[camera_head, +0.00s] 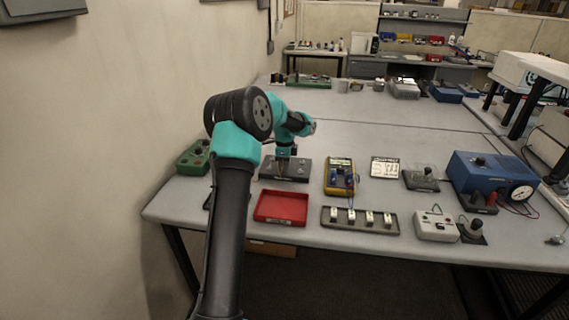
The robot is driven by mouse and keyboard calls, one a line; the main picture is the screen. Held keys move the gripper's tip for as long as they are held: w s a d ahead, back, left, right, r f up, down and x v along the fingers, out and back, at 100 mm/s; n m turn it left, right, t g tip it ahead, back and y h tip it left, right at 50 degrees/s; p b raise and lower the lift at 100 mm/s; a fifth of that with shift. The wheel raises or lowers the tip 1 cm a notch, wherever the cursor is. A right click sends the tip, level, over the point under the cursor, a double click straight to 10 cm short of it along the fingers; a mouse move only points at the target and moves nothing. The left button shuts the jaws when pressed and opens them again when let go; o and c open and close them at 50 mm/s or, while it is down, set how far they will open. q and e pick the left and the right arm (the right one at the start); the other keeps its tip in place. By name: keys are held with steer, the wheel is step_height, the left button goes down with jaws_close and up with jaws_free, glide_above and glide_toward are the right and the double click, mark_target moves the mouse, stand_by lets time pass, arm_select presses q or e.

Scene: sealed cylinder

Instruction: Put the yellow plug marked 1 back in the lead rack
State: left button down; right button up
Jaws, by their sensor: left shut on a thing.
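My left gripper (283,163) points down over a dark grey block (300,171) with small sockets or knobs on top, which looks like the lead rack. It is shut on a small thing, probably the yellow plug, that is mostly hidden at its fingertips. I cannot read its mark or tell whether it touches the block. A yellow multimeter (341,176) lies to the right of the block, with leads running down toward a grey tray. My right gripper is out of view.
A red tray (281,207) lies in front of the block. The grey tray (360,227) holds several white pieces. A green box (192,158) is at left. A blue device (490,172) with a gauge is at right.

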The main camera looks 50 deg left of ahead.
arm_select(q)
steer(key=shift+f, duration=0.1)
steer(key=c, duration=0.9)
jaws_free()
steer(key=shift+o, duration=0.2)
step_height(320, 180, up, 18)
steer(key=shift+f, duration=0.25)
steer(key=shift+d, duration=0.1)
